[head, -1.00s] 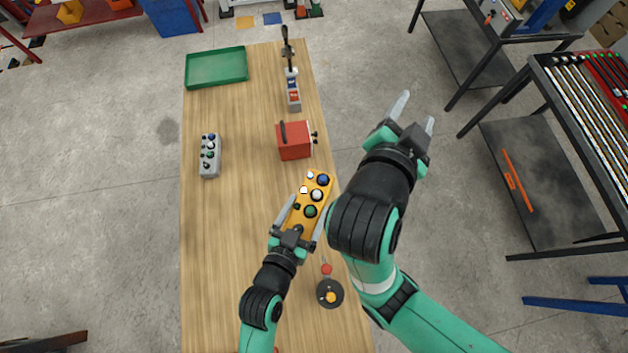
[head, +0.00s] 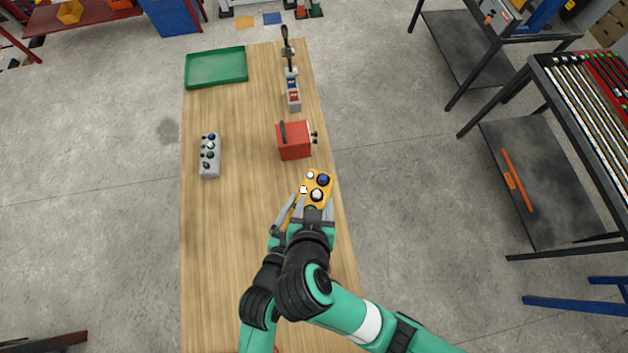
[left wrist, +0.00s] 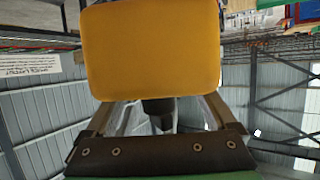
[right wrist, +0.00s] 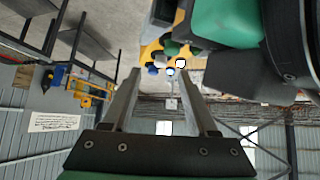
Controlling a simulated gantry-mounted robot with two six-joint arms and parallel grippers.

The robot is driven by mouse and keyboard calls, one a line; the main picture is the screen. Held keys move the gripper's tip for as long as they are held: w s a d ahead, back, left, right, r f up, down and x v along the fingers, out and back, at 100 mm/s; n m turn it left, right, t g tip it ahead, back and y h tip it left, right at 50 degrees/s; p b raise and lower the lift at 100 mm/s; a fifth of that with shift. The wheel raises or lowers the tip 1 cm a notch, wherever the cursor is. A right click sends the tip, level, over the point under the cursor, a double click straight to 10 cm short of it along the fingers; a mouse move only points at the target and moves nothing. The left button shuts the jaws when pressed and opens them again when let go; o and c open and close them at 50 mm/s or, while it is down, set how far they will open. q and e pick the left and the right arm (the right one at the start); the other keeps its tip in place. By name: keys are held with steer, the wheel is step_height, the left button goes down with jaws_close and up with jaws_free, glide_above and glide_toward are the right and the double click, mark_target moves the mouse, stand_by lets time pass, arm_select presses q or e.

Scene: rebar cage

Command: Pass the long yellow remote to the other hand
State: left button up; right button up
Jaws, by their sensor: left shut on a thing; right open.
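The long yellow remote (head: 318,180) has blue, white and green knobs and shows in the head view at the table's right side. My left gripper (head: 291,212) is shut on it, partly hidden beneath my right arm. In the left wrist view the remote's plain yellow side (left wrist: 155,50) fills the space above the fingers. My right gripper (head: 318,208) is open, above the near part of the remote. In the right wrist view the knobbed remote (right wrist: 152,52) lies beyond the spread fingers (right wrist: 165,85). I cannot tell whether the right fingers touch it.
A grey control box (head: 210,157) with knobs stands at the table's left. A red box (head: 294,141) with a black handle is beyond the remote. A green tray (head: 216,68) and a grey lever device (head: 292,90) are at the far end.

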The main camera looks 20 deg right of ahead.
mark_target(317, 193)
arm_select(q)
steer(key=shift+r, duration=0.1)
arm_select(e)
steer(key=shift+x, duration=1.75)
jaws_close()
arm_select(q)
steer(key=shift+w, duration=0.1)
steer(key=o, duration=1.6)
steer(key=shift+c, duration=0.2)
